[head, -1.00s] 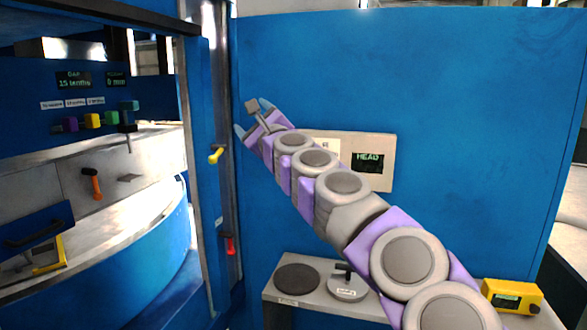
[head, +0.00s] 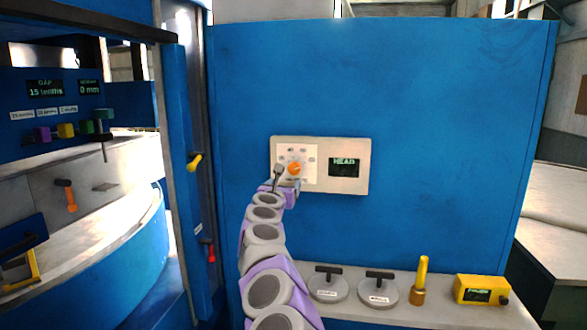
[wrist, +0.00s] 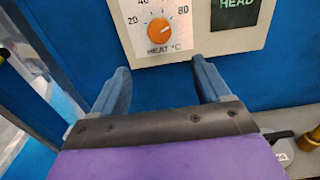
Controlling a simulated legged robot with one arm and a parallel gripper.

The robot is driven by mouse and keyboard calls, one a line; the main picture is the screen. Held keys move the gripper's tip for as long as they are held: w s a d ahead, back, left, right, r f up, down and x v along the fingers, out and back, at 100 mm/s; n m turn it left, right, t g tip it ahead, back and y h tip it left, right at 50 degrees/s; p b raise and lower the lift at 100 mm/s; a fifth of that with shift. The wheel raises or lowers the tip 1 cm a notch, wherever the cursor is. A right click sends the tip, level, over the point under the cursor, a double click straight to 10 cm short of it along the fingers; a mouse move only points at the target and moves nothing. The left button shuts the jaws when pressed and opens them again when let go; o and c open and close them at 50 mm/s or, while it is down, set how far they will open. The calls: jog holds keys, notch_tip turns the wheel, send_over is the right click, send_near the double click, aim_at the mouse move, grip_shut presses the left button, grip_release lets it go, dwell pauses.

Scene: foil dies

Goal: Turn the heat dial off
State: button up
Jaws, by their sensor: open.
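The heat dial is an orange round knob (head: 295,168) on a white scale plate on the cream control panel (head: 348,188). In the wrist view the orange knob (wrist: 161,29) sits above the label "HEAT °C", with scale numbers 20, 40 and 80 readable. Its white pointer mark is toward the upper right, near 80. My gripper (wrist: 162,88) is open and empty. Its two blue fingers point toward the panel, below and either side of the dial, apart from it. In the head view my gripper (head: 279,185) is just below and left of the knob.
A "HEAD" display (head: 344,167) is right of the dial. Below, a grey shelf holds two grey discs with handles (head: 328,286), (head: 378,290), a brass-and-yellow tool (head: 420,282) and a yellow meter (head: 481,290). A post with yellow (head: 195,161) and red levers (head: 210,252) stands left.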

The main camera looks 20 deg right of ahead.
jog(key=w+p, duration=0.1)
jog(key=p, duration=0.6)
send_near(293, 171)
jog(key=shift+x, duration=1.45)
jog(key=shift+w+d+r, duration=0.2)
jog(key=shift+w+d, duration=0.45)
jog(key=shift+w+d+r+p, duration=0.2)
jog(key=shift+w+d+p, duration=0.15)
jog(key=shift+p, duration=0.25)
jog(key=shift+w+d+f+p, duration=0.25)
jog(key=shift+w+d+p, duration=0.15)
jog(key=shift+w+p, duration=0.3)
jog(key=shift+w+d+r, duration=0.2)
jog(key=shift+w+r, duration=0.05)
jog(key=shift+w, duration=0.05)
jog(key=shift+w+d+p, duration=0.25)
jog(key=shift+w+p, duration=0.15)
jog(key=shift+p, duration=0.4)
jog(key=shift+w+d+f+p, duration=0.25)
jog(key=shift+w+f+p, duration=0.1)
jog(key=shift+w+p, duration=0.25)
